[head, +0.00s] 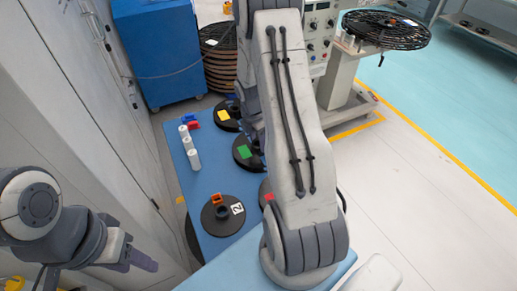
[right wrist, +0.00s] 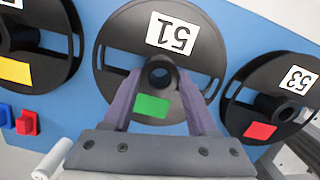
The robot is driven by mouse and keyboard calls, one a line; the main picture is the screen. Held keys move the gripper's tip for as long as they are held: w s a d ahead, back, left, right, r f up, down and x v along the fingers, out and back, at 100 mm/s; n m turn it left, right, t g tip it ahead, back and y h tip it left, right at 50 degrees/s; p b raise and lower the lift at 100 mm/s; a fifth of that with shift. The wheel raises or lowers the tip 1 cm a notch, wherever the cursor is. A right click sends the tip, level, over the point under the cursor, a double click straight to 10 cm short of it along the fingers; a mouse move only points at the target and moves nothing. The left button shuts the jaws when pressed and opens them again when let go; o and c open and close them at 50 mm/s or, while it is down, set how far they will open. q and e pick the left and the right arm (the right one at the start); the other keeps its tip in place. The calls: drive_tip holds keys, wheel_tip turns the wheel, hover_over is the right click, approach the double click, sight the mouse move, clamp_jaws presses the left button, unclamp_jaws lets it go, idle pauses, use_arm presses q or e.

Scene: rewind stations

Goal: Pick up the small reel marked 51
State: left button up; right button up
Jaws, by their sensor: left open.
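The small reel marked 51 (right wrist: 115,60) is black with a green patch and lies flat in the middle of the right wrist view. In the head view it is the green-patched reel (head: 242,152), partly covered by my right arm. My right gripper (right wrist: 158,74) is open, its two fingers on either side of the reel's hub (right wrist: 160,72), with small gaps beside it. Whether the fingers are down at hub height is hard to tell. In the head view the right gripper is hidden behind my arm. My left gripper (head: 142,258) is open and empty, left of the table.
On the blue table (head: 187,188) are a reel marked 53 (right wrist: 240,115), a yellow-patched reel (right wrist: 55,55), a reel marked 2 (head: 222,228), white cylinders (head: 193,160) and red and blue clips (right wrist: 27,122). A blue cabinet (head: 155,60) stands behind.

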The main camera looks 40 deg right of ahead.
clamp_jaws()
drive_tip(key=shift+r, duration=0.1)
